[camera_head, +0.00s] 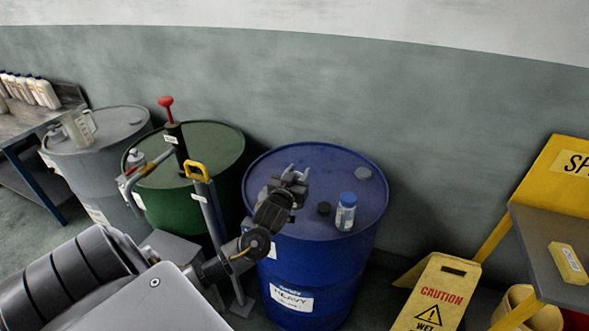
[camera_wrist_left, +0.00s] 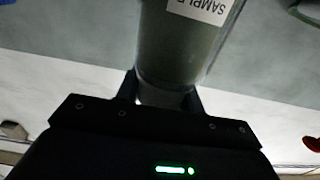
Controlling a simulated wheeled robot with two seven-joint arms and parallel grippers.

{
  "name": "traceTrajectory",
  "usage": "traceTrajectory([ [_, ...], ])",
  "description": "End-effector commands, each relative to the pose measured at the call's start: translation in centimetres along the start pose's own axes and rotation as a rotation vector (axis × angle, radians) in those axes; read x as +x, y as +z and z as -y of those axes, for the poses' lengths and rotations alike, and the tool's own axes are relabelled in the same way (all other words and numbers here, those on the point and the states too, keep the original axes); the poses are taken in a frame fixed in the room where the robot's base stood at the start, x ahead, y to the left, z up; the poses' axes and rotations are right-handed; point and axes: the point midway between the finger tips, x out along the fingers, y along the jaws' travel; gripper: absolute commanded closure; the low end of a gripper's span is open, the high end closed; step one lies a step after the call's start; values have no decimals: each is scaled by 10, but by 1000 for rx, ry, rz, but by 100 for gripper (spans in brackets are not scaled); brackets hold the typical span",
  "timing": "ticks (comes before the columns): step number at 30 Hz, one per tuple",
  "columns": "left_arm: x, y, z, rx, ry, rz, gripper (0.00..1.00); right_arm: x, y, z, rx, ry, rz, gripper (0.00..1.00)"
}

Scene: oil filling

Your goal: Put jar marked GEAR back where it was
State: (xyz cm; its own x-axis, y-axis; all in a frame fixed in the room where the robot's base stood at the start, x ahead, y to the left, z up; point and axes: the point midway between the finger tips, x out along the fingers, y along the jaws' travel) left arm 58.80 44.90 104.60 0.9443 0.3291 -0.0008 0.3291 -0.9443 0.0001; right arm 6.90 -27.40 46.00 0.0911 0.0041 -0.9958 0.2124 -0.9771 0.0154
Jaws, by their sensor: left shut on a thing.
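My left gripper (camera_head: 291,176) is over the back left part of the blue drum's top (camera_head: 330,226). In the left wrist view the gripper (camera_wrist_left: 165,93) is shut on a dark, greenish see-through jar (camera_wrist_left: 178,50). Its white label looks upside down there and reads "SAMPLE"; the rest is cut off, so I cannot read GEAR. In the head view the held jar is hard to make out. Another small clear jar with a blue cap (camera_head: 347,212) stands upright on the blue drum, right of my gripper. My right gripper is not in view.
A black bung (camera_head: 323,208) is beside the capped jar. A green drum (camera_head: 190,170) with pumps and a grey drum (camera_head: 105,130) stand left. A bench (camera_head: 20,125) with several white bottles is far left. A yellow caution sign (camera_head: 435,290) and a shelf (camera_head: 555,250) are right.

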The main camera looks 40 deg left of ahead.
Motion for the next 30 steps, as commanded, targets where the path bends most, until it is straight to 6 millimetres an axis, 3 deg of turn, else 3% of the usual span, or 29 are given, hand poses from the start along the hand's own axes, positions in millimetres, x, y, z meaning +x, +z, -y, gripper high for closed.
traceTrajectory([
  [15,18,21,3,1,-1,0,100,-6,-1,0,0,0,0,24],
  [22,17,45,3,1,-1,0,100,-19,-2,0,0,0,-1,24],
  [30,17,50,3,0,0,-2,100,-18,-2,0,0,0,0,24],
])
